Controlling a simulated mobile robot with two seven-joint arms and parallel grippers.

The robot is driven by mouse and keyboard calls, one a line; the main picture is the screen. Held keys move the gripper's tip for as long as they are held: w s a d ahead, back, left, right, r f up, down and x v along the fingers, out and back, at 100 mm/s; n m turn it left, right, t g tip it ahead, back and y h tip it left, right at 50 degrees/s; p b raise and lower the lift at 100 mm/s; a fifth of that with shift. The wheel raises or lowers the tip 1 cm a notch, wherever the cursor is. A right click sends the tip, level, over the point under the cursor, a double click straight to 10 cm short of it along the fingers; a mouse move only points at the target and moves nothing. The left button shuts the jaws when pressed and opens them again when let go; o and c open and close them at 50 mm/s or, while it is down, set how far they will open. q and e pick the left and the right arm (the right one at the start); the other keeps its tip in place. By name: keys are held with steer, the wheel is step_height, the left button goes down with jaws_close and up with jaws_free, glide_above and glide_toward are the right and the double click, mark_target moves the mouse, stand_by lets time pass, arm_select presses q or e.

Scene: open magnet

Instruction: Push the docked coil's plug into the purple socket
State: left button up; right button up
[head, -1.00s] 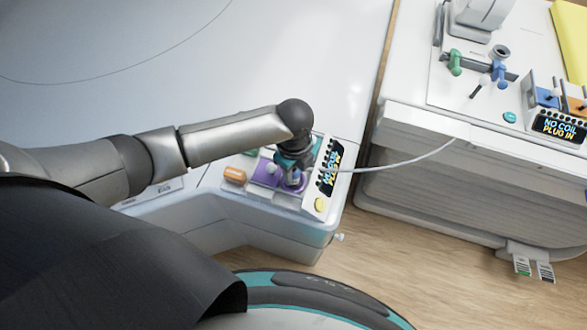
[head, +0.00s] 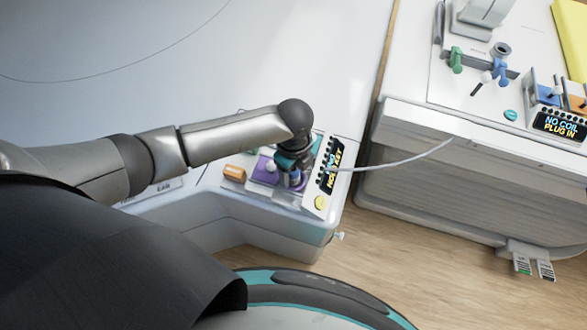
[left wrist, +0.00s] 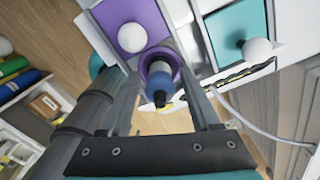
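The purple socket (head: 298,184) is on the panel at the corner of the white table, partly hidden under my left gripper (head: 293,162). In the left wrist view, the purple round socket (left wrist: 160,60) has the dark blue plug (left wrist: 158,84) standing in its mouth. I cannot tell how deep the plug sits. My left gripper's two fingers (left wrist: 160,92) are spread on either side of the plug, with gaps visible. A white cable (head: 400,160) runs from the right cart to the panel. My right gripper is not in view.
A black display (head: 331,165) with yellow text and a yellow button (head: 320,203) are beside the socket. A white ball knob (left wrist: 132,37) stands on the purple plate. An orange block (head: 235,174) is to the left. A white cart (head: 455,170) stands at right, across a gap.

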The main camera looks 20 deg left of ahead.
arm_select(q)
steer(key=shift+r, duration=0.15)
step_height(320, 180, up, 15)
steer(key=shift+p, duration=1.1)
